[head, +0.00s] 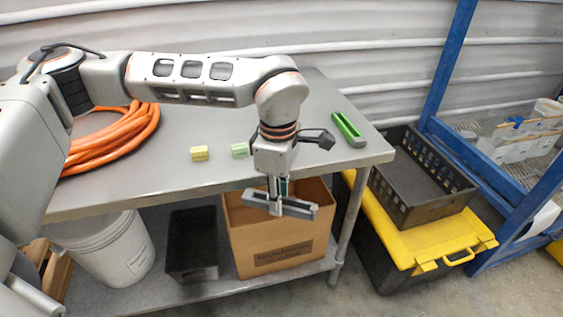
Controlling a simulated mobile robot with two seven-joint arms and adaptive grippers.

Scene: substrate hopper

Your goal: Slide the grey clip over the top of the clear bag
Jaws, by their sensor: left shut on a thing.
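My left gripper (277,188) points down in front of the table's front edge, near its right corner. It is shut on the grey clip (297,209), a long bar held roughly level above the open cardboard box on the lower shelf. The fingers hide the middle of the clip. I cannot make out the clear bag for certain. Pale, see-through items (510,147) stand on the blue rack at the right, too small to tell whether one is the bag. My right gripper is not in view.
The grey table (130,185) bears an orange hose coil (128,137), a yellow block (199,153), a pale green block (240,150) and a green clip-like bar (348,130). A black crate (415,214) sits on a yellow-lidded box (405,245). A blue rack (500,185) stands right.

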